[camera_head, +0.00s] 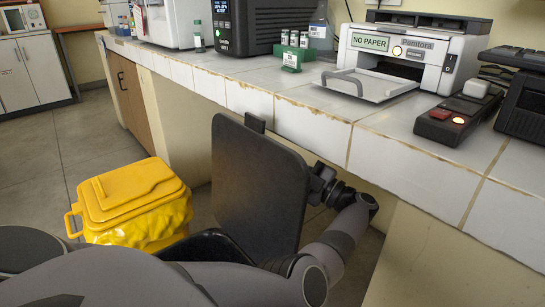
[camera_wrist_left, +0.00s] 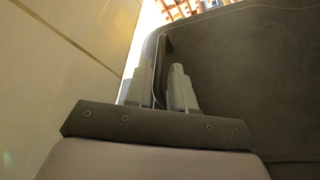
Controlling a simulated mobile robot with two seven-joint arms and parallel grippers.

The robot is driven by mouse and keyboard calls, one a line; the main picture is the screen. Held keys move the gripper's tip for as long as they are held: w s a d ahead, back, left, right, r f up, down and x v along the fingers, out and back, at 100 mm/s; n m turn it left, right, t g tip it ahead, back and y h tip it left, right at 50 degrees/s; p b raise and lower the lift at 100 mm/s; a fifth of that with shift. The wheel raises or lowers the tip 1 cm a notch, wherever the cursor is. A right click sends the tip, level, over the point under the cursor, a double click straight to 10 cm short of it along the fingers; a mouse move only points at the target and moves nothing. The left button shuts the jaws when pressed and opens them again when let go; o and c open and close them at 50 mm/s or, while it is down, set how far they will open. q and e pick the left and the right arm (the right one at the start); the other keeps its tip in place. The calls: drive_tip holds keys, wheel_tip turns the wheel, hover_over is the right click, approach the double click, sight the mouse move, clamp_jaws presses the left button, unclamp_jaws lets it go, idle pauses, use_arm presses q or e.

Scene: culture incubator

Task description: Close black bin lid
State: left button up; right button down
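The black bin's lid (camera_head: 262,190) stands raised and leans close to the counter front. Part of the black bin's body (camera_head: 212,248) shows low behind my arm. My left gripper (camera_head: 322,182) is at the lid's right edge, partly hidden by it. In the left wrist view the two fingers (camera_wrist_left: 158,88) are slightly apart, with a narrow gap and the lid's rim showing between them. The dark lid panel (camera_wrist_left: 240,75) fills the right side there. Whether the fingers touch the lid is unclear. My right gripper is not in view.
A yellow bin (camera_head: 130,205) with its lid down stands left of the black bin. The tiled counter (camera_head: 245,98) runs close behind the lid, carrying a printer (camera_head: 410,55), a green vial rack (camera_head: 293,57) and a black-red device (camera_head: 455,118). Open floor lies at the left.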

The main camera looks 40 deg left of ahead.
use_arm(q)
drive_tip(key=shift+x, duration=2.15)
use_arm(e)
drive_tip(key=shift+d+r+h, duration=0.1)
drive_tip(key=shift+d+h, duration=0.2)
use_arm(q)
clamp_jaws()
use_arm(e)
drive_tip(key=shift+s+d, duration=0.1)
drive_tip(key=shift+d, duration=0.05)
